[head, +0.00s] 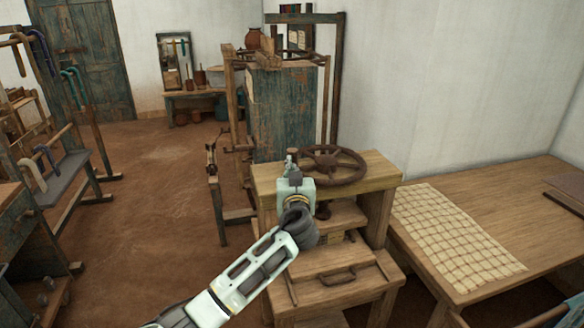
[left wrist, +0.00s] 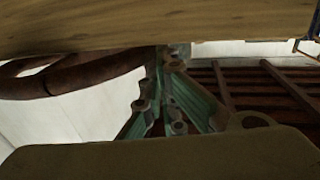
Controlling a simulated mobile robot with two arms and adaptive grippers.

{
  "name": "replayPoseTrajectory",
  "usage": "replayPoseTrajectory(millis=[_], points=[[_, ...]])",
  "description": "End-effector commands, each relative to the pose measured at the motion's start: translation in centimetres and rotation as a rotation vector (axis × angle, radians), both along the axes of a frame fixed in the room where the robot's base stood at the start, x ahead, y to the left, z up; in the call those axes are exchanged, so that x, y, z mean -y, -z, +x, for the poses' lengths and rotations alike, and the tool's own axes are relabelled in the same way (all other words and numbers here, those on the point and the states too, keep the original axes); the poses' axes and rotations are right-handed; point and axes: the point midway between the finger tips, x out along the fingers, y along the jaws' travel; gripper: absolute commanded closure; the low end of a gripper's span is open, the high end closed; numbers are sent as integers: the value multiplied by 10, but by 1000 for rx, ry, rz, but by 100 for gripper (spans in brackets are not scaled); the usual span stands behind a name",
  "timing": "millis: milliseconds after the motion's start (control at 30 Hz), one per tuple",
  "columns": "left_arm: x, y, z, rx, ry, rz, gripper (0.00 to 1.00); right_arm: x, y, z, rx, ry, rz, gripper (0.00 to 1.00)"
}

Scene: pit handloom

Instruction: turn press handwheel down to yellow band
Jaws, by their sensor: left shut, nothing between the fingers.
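The brown press handwheel (head: 343,182) lies flat above the wooden top beam of the press (head: 375,176). Its dark curved rim also shows at the left of the left wrist view (left wrist: 95,73). My left gripper (head: 291,160) is at the left side of the wheel, over the beam, with its fingertips close to the rim. I cannot tell whether they touch it. Its greenish fingers (left wrist: 165,95) are shut with nothing between them. I cannot make out a yellow band. My right gripper is not in view.
A wooden table (head: 540,215) with a checked cloth (head: 455,232) stands at the right of the press. A tall blue-green cabinet (head: 283,115) in a wooden frame stands behind it. Loom frames fill the left edge. Bare earth floor (head: 150,180) is open between.

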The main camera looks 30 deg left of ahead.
Motion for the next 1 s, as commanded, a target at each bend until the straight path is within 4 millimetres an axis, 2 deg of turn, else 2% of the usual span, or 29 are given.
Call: replayPoseTrajectory(millis=[467, 1000], points=[[-3, 1, 3, 0, 6, 0, 100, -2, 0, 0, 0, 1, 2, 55], [-46, 2, 23, 3, 255, -3, 100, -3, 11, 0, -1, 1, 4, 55]])
